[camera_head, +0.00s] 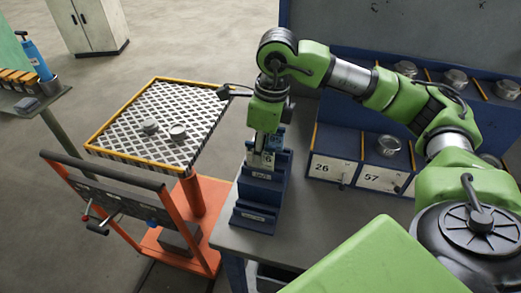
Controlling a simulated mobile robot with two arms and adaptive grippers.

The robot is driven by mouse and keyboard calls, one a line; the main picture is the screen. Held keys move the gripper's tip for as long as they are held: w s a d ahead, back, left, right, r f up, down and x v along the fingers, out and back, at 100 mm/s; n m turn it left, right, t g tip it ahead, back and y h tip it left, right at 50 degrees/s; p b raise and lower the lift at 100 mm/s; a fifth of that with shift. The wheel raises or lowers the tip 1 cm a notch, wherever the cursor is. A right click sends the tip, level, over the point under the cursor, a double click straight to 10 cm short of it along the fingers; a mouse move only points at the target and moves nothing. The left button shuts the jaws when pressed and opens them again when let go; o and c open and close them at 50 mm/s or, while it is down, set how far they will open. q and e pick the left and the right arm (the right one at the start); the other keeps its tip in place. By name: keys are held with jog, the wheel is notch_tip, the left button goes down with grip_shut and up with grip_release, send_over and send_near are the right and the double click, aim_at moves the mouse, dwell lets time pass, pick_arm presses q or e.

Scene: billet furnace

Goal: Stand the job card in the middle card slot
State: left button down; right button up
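The dark blue stepped card rack (256,216) stands on the grey bench, with small labels on its steps. A pale card with a dark "6" (268,160) stands upright at its upper part, and a bluish card (277,142) shows behind it. My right gripper (259,152) points down over the rack, right at the pale card. Its fingers are small and partly merge with the card, so I cannot tell whether they grip it. Which slot the card's lower edge is in is hard to tell. My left gripper is not in view.
Blue bins numbered 26 (322,169) and 57 (371,178) stand right of the rack, with metal parts on top. An orange cart (205,222) with a mesh tray (187,104) stands left. Bare bench (310,220) lies right of the rack.

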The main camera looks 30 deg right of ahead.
jog(key=r, duration=0.8)
jog(key=s+d+r, duration=0.1)
jog(key=r, duration=0.3)
jog(key=shift+s+f, duration=0.1)
